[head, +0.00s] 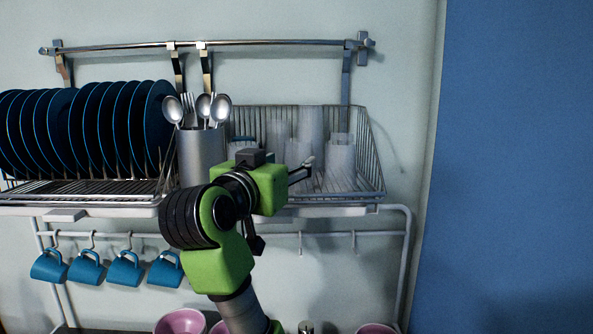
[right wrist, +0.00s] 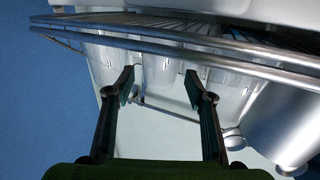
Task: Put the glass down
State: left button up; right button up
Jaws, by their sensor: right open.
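Several clear glasses stand in the wire basket (head: 372,160) at the right of the rack, among them a tall glass (head: 311,124) and a shorter glass (head: 340,157). My right gripper (head: 303,172) is at the front of this basket, beside the glasses, and its arm hides part of them. In the right wrist view, which looks upside down, its two fingers (right wrist: 161,87) are spread apart. A glass (right wrist: 160,73) shows between and beyond the fingertips; I cannot tell whether they touch it. My left gripper is not in view.
A metal cutlery holder (head: 202,158) with spoons and forks stands left of the basket. Blue plates (head: 88,125) fill the left rack. Blue mugs (head: 125,268) hang below, and pink bowls (head: 180,322) sit at the bottom. A blue wall (head: 510,170) is at right.

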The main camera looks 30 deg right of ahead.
jog(key=b+v, duration=0.1)
jog(key=v, duration=0.3)
jog(key=shift+s+a+f, duration=0.1)
jog(key=shift+s+a, duration=0.05)
jog(key=shift+a, duration=0.25)
jog(key=shift+s+a+b, duration=0.3)
jog(key=shift+s+b, duration=0.05)
